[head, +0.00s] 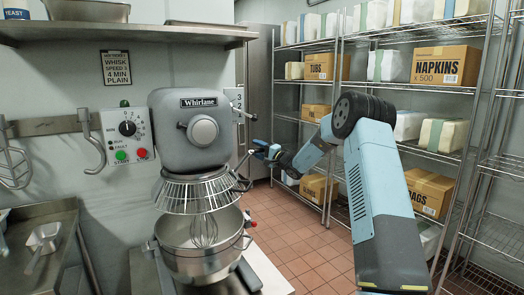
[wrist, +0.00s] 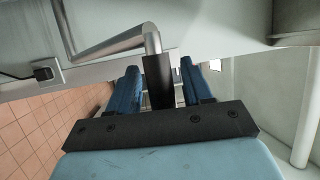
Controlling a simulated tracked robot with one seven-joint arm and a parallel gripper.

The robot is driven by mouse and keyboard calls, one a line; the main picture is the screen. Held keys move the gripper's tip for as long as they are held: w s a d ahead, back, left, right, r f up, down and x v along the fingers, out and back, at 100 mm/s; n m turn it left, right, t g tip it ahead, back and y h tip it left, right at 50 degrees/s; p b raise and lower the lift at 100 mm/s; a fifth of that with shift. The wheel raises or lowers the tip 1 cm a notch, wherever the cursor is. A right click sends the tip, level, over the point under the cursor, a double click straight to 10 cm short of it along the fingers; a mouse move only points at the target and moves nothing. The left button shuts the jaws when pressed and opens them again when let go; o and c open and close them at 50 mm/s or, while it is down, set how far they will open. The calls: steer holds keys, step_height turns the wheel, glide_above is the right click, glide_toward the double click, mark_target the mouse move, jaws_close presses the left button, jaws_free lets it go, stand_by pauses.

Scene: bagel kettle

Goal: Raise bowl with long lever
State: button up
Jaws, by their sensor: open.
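The steel mixing bowl (head: 195,262) hangs low on the grey mixer (head: 187,120), with the wire whisk (head: 204,232) reaching into it below the wire guard. The long lever (head: 243,161) is on the mixer's right side. In the wrist view it is a bent metal rod (wrist: 108,47) ending in a black grip (wrist: 158,82). My gripper (head: 266,151) is at the lever's end, right of the mixer. In the wrist view my gripper (wrist: 159,68) is open, with a blue finger on each side of the black grip and gaps visible between them.
A shorter lever (head: 241,113) is higher on the mixer's right side. A control panel (head: 127,130) is on the wall at left. Wire shelves with boxes (head: 446,66) stand behind my arm. A steel shelf (head: 120,33) overhangs the mixer. The tiled floor (head: 300,235) is clear.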

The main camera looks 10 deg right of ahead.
steer(key=shift+f, duration=0.1)
jaws_close()
stand_by(0.3)
